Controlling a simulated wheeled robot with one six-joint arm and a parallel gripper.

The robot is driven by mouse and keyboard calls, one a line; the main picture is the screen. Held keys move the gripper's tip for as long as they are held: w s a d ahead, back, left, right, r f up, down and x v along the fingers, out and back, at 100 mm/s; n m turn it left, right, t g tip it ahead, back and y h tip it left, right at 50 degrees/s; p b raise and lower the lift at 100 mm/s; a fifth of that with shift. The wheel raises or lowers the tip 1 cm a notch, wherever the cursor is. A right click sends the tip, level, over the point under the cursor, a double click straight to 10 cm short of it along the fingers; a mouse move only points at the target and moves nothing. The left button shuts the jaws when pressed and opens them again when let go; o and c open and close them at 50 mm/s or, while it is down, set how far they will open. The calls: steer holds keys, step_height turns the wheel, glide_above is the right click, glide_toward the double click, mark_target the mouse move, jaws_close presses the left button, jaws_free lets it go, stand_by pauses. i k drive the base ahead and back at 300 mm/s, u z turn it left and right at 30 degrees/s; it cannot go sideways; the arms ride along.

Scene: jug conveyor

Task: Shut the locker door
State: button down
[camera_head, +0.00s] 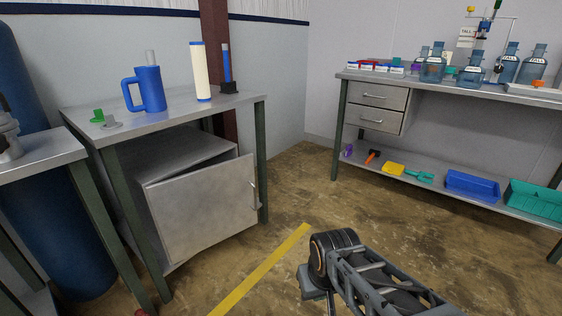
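The locker (185,148) is a grey metal box on the floor under the left workbench. Its flat grey door (203,212) faces me and has an upright bar handle (254,184) near its right edge. The door stands a little ajar: a dark gap shows between its top edge and the locker's top, wider toward the handle side. The left edge of the door stays close to the locker body. My arm reaches in from the bottom right, to the right of the door and apart from it. My gripper's fingers do not show.
The workbench (80,111) holds a blue mug (149,91) and a cream cylinder (200,72); its green leg (262,165) stands beside the handle. A yellow floor line (262,270) runs before the locker. Open floor lies between it and the right bench (425,82).

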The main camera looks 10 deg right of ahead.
mark_target(196, 211)
steer(key=u, duration=0.25)
steer(key=i, duration=1.2)
steer(key=u, duration=0.7)
